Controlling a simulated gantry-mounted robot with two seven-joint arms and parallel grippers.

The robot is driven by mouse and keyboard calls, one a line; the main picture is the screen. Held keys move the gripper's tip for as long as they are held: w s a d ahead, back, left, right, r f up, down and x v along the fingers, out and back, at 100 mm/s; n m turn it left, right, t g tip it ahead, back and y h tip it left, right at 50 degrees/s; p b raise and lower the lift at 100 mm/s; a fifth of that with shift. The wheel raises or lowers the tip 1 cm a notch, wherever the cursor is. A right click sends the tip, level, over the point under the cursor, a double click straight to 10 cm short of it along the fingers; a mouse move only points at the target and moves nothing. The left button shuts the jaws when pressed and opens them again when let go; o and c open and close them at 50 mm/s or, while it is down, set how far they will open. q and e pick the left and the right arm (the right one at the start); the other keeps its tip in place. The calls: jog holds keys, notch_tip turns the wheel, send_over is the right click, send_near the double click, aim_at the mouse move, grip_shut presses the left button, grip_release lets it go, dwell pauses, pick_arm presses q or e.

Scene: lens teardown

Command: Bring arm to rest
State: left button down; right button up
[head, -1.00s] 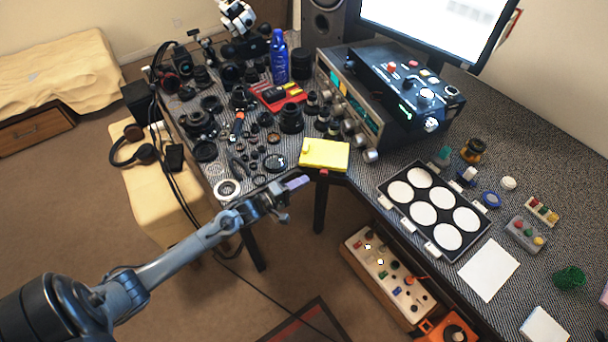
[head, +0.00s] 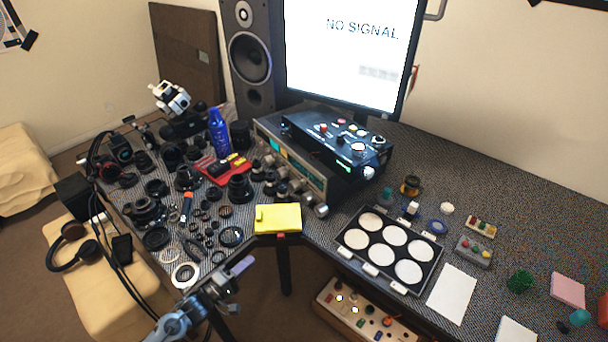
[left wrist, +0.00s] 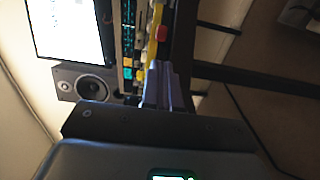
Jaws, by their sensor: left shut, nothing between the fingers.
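My left gripper (head: 240,268) is in the lower left of the head view, just off the front edge of the desk. Its purple-grey fingers are shut with nothing between them. In the left wrist view the closed fingers (left wrist: 160,88) point up the picture, toward the desk's front edge. The left arm comes in from the bottom of the head view. My right gripper is not in either view.
The desk (head: 400,160) carries several dark lens parts on its left. A yellow pad (head: 278,219) lies near the front corner. A black tray with white discs (head: 345,241) lies right of it. A panel with knobs (head: 365,318) is below the desk.

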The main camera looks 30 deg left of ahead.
pick_arm(q)
jog(key=s+d+r+m+g+y, duration=0.1)
jog(key=s+d+g, duration=0.1)
jog(key=s+d, duration=0.45)
jog(key=s+d+m+g, duration=0.1)
jog(key=s+d+g, duration=0.15)
jog(key=d, duration=0.65)
jog(key=s+r+m+g+y, duration=0.4)
jog(key=s+m+g, duration=0.5)
jog(key=s+m, duration=0.6)
notch_tip(320, 180, up, 39)
jog(key=p, duration=3.9)
jog(key=shift+d+f+h, duration=0.15)
jog(key=shift+d+h, duration=0.25)
jog(key=shift+d, duration=0.05)
